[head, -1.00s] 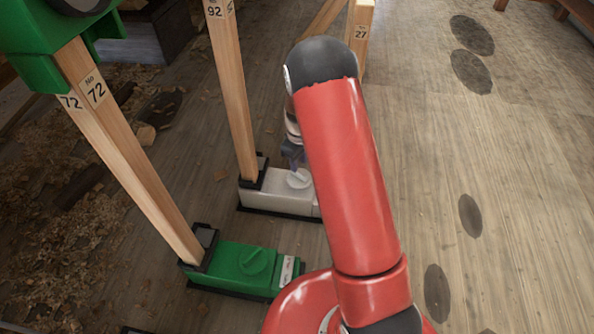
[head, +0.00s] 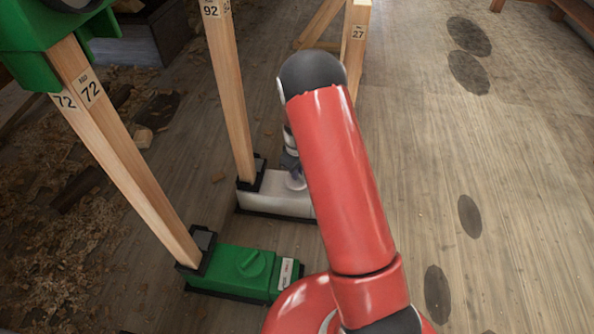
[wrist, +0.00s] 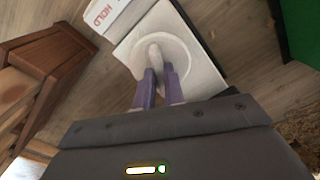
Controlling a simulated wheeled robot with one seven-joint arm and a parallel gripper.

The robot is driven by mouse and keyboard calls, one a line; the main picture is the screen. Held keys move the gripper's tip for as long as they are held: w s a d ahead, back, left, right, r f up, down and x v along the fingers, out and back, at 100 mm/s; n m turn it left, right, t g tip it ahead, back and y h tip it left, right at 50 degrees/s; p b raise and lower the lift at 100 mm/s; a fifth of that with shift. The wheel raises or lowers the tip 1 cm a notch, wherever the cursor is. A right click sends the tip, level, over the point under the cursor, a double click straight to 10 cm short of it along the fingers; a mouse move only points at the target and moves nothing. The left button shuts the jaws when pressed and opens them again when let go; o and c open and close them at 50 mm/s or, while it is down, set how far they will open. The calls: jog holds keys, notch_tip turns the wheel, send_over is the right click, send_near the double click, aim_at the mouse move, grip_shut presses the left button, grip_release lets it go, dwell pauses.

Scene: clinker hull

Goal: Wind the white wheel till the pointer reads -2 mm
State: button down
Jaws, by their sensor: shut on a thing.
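The white wheel (wrist: 176,41) is a round disc with a raised grip bar, on top of a white box (wrist: 200,62) in the wrist view. My gripper (wrist: 158,74) has its two purple fingers closed on the grip bar, one on each side. In the head view the wheel (head: 297,182) shows small beside my red arm, with my gripper (head: 292,166) down on it. The white box (head: 262,201) stands at the foot of the post marked 92 (head: 228,95). My arm hides its right end. I cannot see the pointer or its scale.
A green box with a green wheel (head: 250,264) stands nearer, at the foot of the post marked 72 (head: 130,160). A wooden post marked 27 (head: 354,45) stands behind. A label reading HOLD (wrist: 98,13) shows by the white box.

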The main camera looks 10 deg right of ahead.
jog(key=shift+m, duration=0.3)
jog(key=m, duration=0.5)
jog(key=m+p, duration=0.1)
jog(key=m, duration=0.5)
dwell(0.6)
jog(key=c, duration=1.5)
grip_release()
notch_tip(320, 180, up, 8)
jog(key=shift+f+p, duration=0.1)
jog(key=shift+p, duration=0.75)
